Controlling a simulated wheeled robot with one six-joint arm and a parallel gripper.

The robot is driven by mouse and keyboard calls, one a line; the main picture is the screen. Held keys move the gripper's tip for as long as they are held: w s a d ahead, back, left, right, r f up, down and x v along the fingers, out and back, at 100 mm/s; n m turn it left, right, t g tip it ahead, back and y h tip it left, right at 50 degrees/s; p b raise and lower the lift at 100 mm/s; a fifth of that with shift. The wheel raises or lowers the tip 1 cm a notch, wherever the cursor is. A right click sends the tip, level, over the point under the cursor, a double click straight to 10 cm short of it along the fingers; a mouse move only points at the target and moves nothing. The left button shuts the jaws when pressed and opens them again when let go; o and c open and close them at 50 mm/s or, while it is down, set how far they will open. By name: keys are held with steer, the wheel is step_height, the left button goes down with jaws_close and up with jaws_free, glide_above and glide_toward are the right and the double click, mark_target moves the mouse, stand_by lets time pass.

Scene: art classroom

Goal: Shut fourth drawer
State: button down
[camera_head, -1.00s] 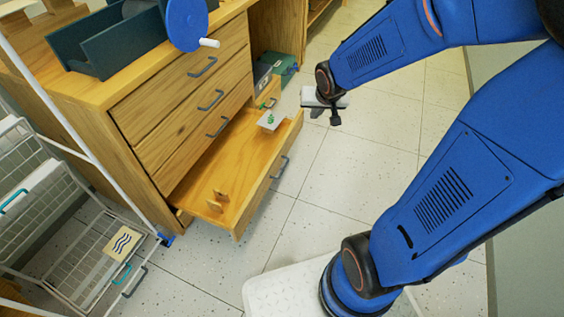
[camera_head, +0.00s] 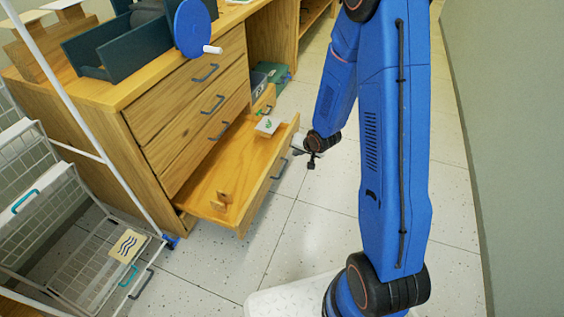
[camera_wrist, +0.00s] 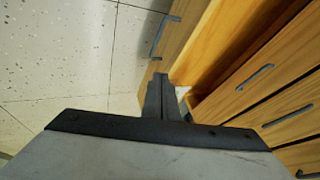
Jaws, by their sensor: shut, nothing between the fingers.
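The wooden cabinet (camera_head: 150,129) stands at the left with three closed drawers stacked above the fourth drawer (camera_head: 252,205). The fourth drawer is the lowest and is pulled well out; it holds a few small items, among them a white block with a green part (camera_head: 267,126). Its blue-grey handle (camera_head: 279,169) is on the front and also shows in the wrist view (camera_wrist: 158,36). My gripper (camera_head: 297,150) is shut and empty, close to the drawer front near its far end. In the wrist view my fingers (camera_wrist: 160,80) point toward the drawer front; I cannot tell whether they touch it.
A white wire-basket rack (camera_head: 75,235) stands left of the cabinet. A blue crank wheel (camera_head: 192,27) and dark green trays (camera_head: 112,45) are on the cabinet top. Green boxes (camera_head: 271,75) sit beyond the drawer. The tiled floor on the right is clear up to a wall (camera_head: 500,120).

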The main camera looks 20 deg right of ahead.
steer(key=f, duration=0.2)
glide_toward(276, 160)
steer(key=f, duration=0.1)
steer(key=w+f, duration=0.1)
steer(key=w+d+f, duration=0.1)
steer(key=shift+f, duration=0.4)
steer(key=shift+w+a, duration=0.4)
steer(key=shift+a, duration=0.15)
